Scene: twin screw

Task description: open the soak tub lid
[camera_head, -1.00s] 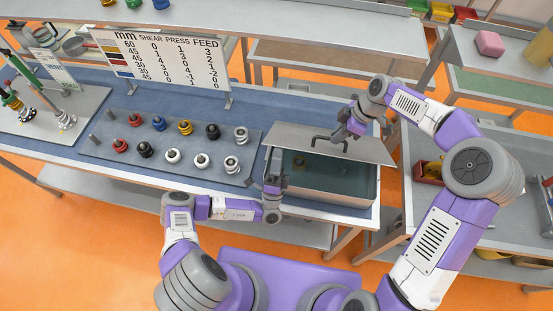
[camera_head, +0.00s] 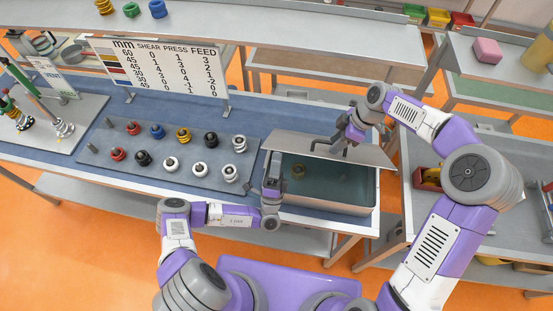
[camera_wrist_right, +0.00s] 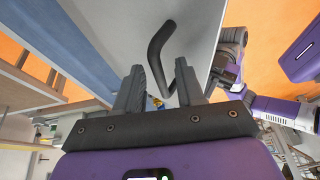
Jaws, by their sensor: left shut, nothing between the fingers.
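The soak tub (camera_head: 325,209) stands at the right end of the blue table and holds water with a small brass-coloured ring (camera_head: 299,171) in it. Its grey lid (camera_head: 293,142) is raised and tilted over the back of the tub, so the front part lies open. My right gripper (camera_head: 341,141) is at the lid's dark handle (camera_head: 322,146). In the right wrist view, the fingers (camera_wrist_right: 160,88) are apart, with the bent handle (camera_wrist_right: 156,45) just beyond and between the tips. My left gripper (camera_head: 274,168) is shut and empty at the tub's left front corner, close to the lid edge.
A grey tray (camera_head: 93,152) with several coloured rings and collars lies left of the tub. A sign board (camera_head: 160,68) stands behind it. A rod stand (camera_head: 60,140) is at the far left. Another bench (camera_head: 470,225) stands to the right.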

